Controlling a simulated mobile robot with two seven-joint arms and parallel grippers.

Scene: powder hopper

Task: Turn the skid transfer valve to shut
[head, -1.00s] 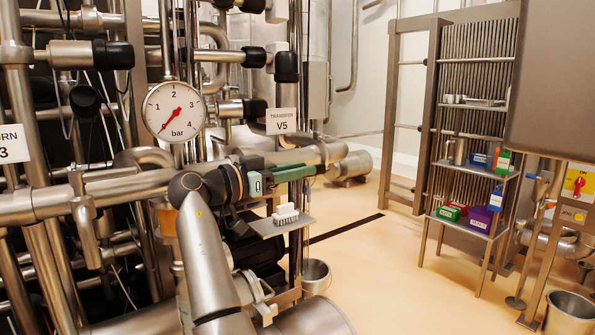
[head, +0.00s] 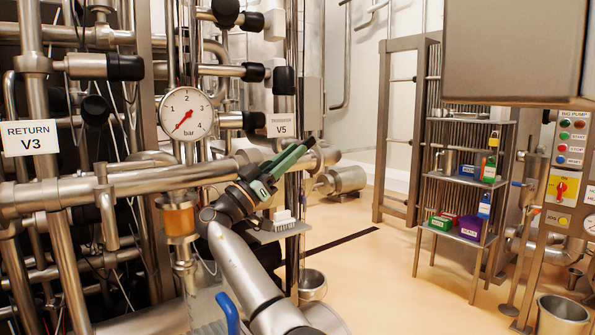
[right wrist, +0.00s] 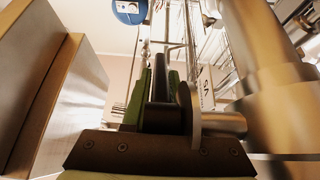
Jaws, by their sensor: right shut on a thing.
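The TRANSFER V5 sign (head: 280,125) hangs on the pipe skid in the head view, right of the gauge. My right gripper (head: 303,150), with green fingers, is just below it, pointing up and to the right. In the right wrist view, my right gripper (right wrist: 158,75) is shut on a dark bar-like handle (right wrist: 160,95) that lies between its fingers. A round steel plate (right wrist: 190,105) and a stub (right wrist: 222,123) sit close beside the handle. The valve body is not clear in the head view, as my gripper and wrist cover that spot. My left gripper is not in view.
A pressure gauge (head: 186,114) and the RETURN V3 sign (head: 30,138) are to the left. A small shelf (head: 280,233) with a white brush (head: 283,219) is just below my gripper. A blue handle (head: 228,312) shows at the bottom. Open floor (head: 370,275) lies to the right.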

